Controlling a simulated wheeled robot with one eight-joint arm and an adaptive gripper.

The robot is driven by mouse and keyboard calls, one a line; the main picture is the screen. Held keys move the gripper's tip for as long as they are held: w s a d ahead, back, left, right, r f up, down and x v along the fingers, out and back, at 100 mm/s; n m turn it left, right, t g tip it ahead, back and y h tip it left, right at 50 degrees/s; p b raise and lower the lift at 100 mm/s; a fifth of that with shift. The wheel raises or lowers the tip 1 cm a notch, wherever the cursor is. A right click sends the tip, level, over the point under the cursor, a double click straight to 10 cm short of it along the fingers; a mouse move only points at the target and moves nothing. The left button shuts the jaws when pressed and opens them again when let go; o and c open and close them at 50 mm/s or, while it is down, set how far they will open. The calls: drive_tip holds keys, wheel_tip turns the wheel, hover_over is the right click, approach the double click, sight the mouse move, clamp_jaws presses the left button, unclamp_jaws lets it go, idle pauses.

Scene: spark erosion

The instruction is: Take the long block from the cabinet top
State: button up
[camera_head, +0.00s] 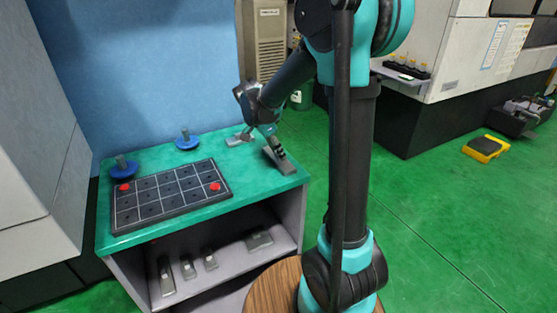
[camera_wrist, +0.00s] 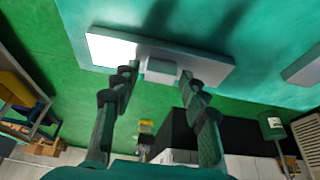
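The long block (camera_wrist: 205,62) is a pale grey bar with a raised stub in its middle, lying on the green cabinet top (camera_head: 160,237). In the head view, the long block (camera_head: 288,167) is near the cabinet's right edge, partly hidden by my gripper (camera_head: 277,151). In the wrist view, my gripper (camera_wrist: 158,78) is open, with one finger on each side of the stub. Small gaps show between stub and fingers. I cannot tell how deep the fingertips reach.
A second grey block (camera_head: 238,138) lies just left of the long block. A black grid board (camera_head: 150,189) with red pieces and two blue-based holders (camera_head: 187,143) stand further left. More metal blocks (camera_head: 188,268) are on the lower shelf.

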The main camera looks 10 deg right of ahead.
clamp_jaws()
drive_tip(key=shift+r, duration=0.15)
